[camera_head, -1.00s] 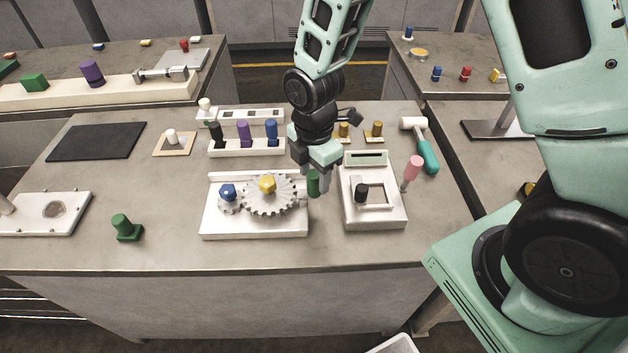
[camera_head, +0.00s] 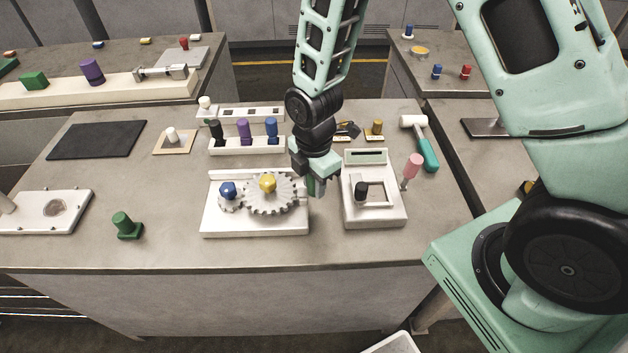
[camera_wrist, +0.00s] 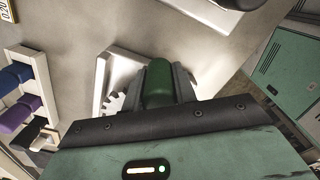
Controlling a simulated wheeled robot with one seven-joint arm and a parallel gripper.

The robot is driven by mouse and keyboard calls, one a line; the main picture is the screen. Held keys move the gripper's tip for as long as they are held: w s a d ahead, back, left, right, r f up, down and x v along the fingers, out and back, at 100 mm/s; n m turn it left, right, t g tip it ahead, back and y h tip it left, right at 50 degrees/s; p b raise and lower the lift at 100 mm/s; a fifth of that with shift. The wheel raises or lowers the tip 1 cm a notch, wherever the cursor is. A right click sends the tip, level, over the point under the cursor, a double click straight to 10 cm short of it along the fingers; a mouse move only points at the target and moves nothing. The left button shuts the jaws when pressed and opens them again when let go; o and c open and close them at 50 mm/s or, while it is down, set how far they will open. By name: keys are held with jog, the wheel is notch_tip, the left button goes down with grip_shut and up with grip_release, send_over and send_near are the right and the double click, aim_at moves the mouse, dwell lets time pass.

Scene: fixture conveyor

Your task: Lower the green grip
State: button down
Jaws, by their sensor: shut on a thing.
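My gripper (camera_head: 315,186) is shut on the green grip (camera_wrist: 158,84), a green rounded cylinder that stands between the fingers in the wrist view. In the head view the held grip (camera_head: 310,187) is mostly hidden by the fingers. It hangs in the narrow space between the white gear plate (camera_head: 255,232) and the white framed device (camera_head: 377,217). I cannot tell whether its lower end touches anything. Another green piece, a tilted knob on a square base (camera_head: 126,227), lies apart at the front left of the table.
A toothed gear (camera_head: 288,206) with a yellow knob (camera_head: 268,183) is just left of my gripper. A white rack (camera_head: 247,152) of coloured pegs stands behind it. A pink-handled tool (camera_head: 413,168) and a teal-handled mallet (camera_head: 428,155) lie right. The table's front strip is clear.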

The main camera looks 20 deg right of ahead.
notch_tip(320, 180, down, 2)
jog(key=shift+f+b, duration=0.25)
jog(key=shift+b, duration=0.5)
jog(key=c, duration=1.1)
grip_release()
notch_tip(320, 180, up, 18)
jog(key=shift+f+b, duration=0.25)
jog(key=shift+b, duration=0.05)
